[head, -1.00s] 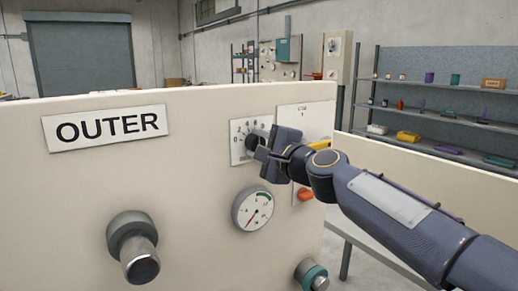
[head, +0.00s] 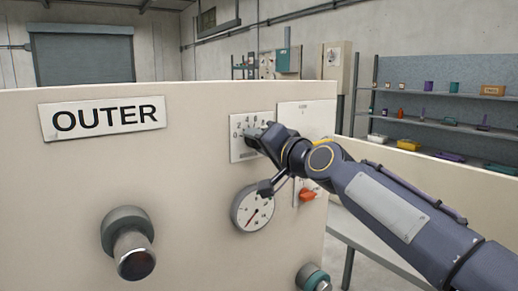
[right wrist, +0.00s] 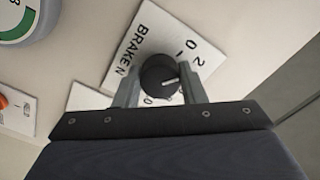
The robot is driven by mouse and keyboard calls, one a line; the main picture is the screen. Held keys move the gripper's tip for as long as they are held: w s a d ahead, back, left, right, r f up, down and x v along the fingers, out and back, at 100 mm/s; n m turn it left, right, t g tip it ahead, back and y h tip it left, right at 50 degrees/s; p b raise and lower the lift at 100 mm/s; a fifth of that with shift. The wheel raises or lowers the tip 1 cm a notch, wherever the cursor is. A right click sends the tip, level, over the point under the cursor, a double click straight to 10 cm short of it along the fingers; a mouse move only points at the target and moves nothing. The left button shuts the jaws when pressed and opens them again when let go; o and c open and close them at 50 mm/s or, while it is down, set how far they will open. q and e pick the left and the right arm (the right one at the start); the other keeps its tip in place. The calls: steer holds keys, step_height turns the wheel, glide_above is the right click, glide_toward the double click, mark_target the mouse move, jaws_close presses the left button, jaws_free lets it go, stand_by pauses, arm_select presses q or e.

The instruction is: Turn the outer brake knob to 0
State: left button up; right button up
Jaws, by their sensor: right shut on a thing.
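In the head view the scale plate (head: 250,128) shows beside my right gripper (head: 258,140), which hides most of the knob. My left gripper is not in view.
The cream panel (head: 190,180) carries an "OUTER" label (head: 103,118), a pressure gauge (head: 248,215) below the plate, an orange knob (head: 309,193), a large metal knob (head: 130,243) and a teal-collared knob (head: 313,278). Shelves (head: 440,125) stand behind at right.

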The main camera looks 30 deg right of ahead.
steer(key=shift+f+n+b, duration=0.2)
steer(key=shift+n+b, duration=0.9)
steer(key=shift+n, duration=1.1)
steer(key=o, duration=1)
steer(key=shift+s+r, duration=0.1)
steer(key=s+b, duration=0.1)
steer(key=s, duration=0.6)
steer(key=shift+s+d, duration=0.35)
